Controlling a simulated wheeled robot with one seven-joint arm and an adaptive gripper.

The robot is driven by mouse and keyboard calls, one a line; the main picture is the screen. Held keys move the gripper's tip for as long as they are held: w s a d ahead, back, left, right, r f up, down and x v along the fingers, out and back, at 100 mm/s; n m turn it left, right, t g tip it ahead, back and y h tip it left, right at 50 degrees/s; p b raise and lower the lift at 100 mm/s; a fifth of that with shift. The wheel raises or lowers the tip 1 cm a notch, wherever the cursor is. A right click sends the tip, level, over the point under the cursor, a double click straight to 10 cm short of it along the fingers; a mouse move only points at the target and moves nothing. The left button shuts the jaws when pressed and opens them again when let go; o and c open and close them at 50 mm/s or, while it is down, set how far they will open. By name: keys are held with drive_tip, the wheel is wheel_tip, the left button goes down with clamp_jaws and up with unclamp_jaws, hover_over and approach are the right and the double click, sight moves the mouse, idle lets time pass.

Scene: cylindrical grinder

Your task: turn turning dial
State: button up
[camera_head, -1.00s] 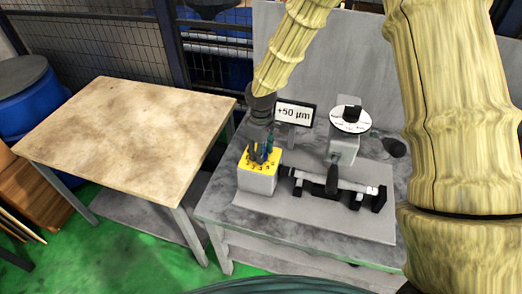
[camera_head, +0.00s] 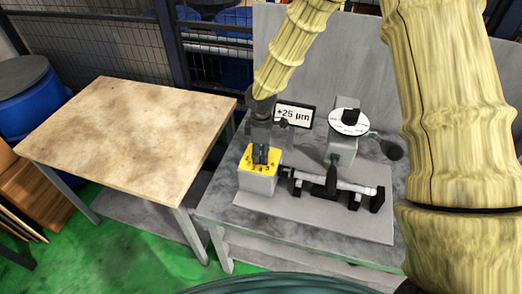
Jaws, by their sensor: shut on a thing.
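A grey block with a yellow, numbered top (camera_head: 272,167) stands on the left of the grinder's base plate and carries the turning dial. My gripper (camera_head: 260,155) points down onto the middle of the yellow face and is shut on the dial's knob. The fingers hide most of the knob. A small display (camera_head: 295,114) behind it reads +25 µm.
A grey post with a white marked disc and black knob (camera_head: 350,121) stands to the right. In front of it lies a bright cylindrical workpiece (camera_head: 356,187) between black supports. An empty wooden-topped table (camera_head: 125,135) is on the left.

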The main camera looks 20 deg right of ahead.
drive_tip(key=shift+n, duration=0.3)
drive_tip(key=o, duration=1)
drive_tip(key=shift+d, duration=0.1)
wheel_tip(320, 180, up, 12)
idle(0.3)
idle(0.4)
